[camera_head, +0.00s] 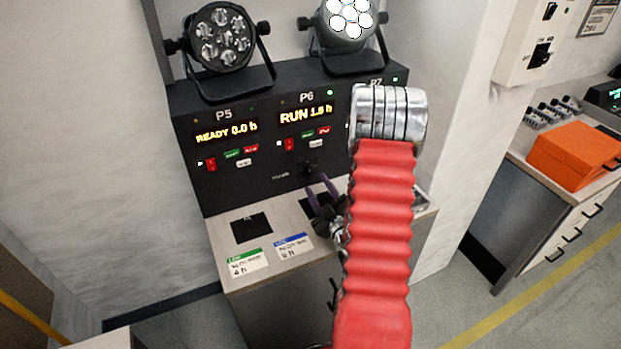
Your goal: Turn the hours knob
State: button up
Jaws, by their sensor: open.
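The black hours knob (311,168) sits low on the front of a black panel (235,185), with a small label to its left. My gripper (317,187) is open, with two purple fingers pointing up toward the knob from just below it. I cannot tell whether the fingertips touch the knob. The P5 display (226,132) reads READY 0.0 h. The P6 display (306,114) reads RUN 1.5 h. My red-sleeved arm hides most of the P7 section on the right.
Two par cans stand on the panel: an unlit one (221,38) on the left and a lit one (346,20) on the right. A green card (248,263), a blue card (293,246) and a black pad (251,227) lie on the counter. An orange case (573,155) sits on the right bench.

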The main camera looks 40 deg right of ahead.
aim_at(309, 173)
jog(key=x, duration=0.5)
jog(key=shift+w+d, duration=0.1)
jog(key=shift+w, duration=0.25)
jog(key=shift+c, duration=0.6)
grip_shut()
